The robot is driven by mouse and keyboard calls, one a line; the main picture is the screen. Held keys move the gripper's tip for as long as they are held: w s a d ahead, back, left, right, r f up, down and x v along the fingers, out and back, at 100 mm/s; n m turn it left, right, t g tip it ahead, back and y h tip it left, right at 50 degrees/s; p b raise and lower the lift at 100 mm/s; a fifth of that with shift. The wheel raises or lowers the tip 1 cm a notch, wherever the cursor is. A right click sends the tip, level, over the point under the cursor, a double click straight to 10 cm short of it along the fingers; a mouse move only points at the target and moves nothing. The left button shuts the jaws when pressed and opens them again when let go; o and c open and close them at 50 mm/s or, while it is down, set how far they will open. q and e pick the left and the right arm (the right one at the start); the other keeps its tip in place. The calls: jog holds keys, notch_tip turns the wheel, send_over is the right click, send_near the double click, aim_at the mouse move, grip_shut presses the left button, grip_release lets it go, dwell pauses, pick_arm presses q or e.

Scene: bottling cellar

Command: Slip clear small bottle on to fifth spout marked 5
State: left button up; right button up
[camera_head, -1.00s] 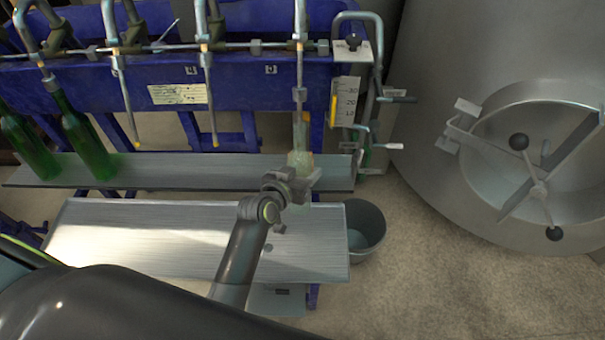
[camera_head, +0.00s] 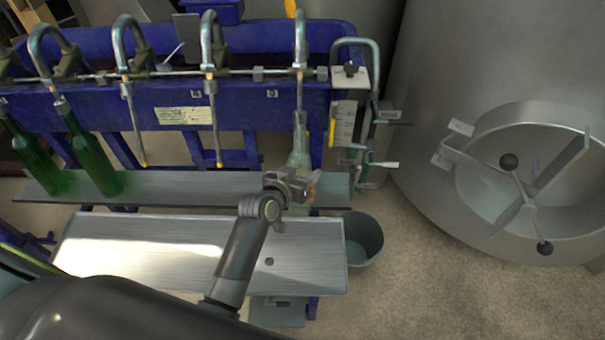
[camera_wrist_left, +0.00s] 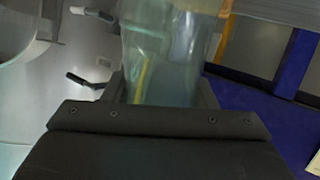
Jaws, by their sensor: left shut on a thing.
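The clear small bottle (camera_head: 299,152) stands roughly upright below the fifth spout (camera_head: 300,72), beside the plate marked 5 (camera_head: 272,93). The spout's tube lines up with the bottle's neck and appears to run into it. Its lower tip cannot be made out. My left gripper (camera_head: 294,184) is shut on the bottle's lower part, at the front edge of the grey shelf. In the left wrist view the bottle (camera_wrist_left: 172,50) fills the space between the jaws (camera_wrist_left: 162,92). The bottle's base is hidden by the gripper. My right gripper is not in view.
Two green bottles (camera_head: 90,155) lean under spouts at the left. The fourth spout (camera_head: 213,95) hangs free. The grey shelf (camera_head: 200,188) and lower metal table (camera_head: 200,250) are bare nearby. A grey bucket (camera_head: 362,240) and a steel tank (camera_head: 470,60) are at the right.

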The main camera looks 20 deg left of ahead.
aim_at(298, 153)
pick_arm(q)
jog(key=shift+w+a+r+p, duration=0.1)
jog(key=shift+w+r+p, duration=0.35)
jog(key=shift+r+p, duration=0.5)
jog(key=shift+w+a+r+p, duration=0.15)
jog(key=shift+w+r+p, duration=0.25)
jog(key=shift+r+p, duration=0.5)
jog(key=shift+w+a+r+p, duration=0.1)
jog(key=shift+w+r+p, duration=0.45)
jog(key=shift+r, duration=0.6)
jog(key=shift+w+a+f+t+b, duration=0.15)
jog(key=shift+w+f+t+b, duration=0.25)
jog(key=shift+b, duration=0.7)
jog(key=shift+w+a+f+m+t+b, duration=0.2)
jog(key=shift+w+f+m+t+b, duration=0.3)
jog(key=shift+b, duration=1.35)
jog(key=w+b, duration=0.1)
jog(key=b, duration=0.1)
jog(key=f+b, duration=0.1)
jog(key=b, duration=0.1)
jog(key=w+t+b, duration=0.1)
jog(key=b, duration=0.1)
jog(key=shift+w+a+f, duration=0.15)
jog(key=shift+w+a, duration=0.15)
jog(key=shift+a, duration=0.05)
jog(key=shift+s+f+b, duration=0.15)
jog(key=shift+f+b, duration=0.75)
jog(key=shift+f, duration=0.05)
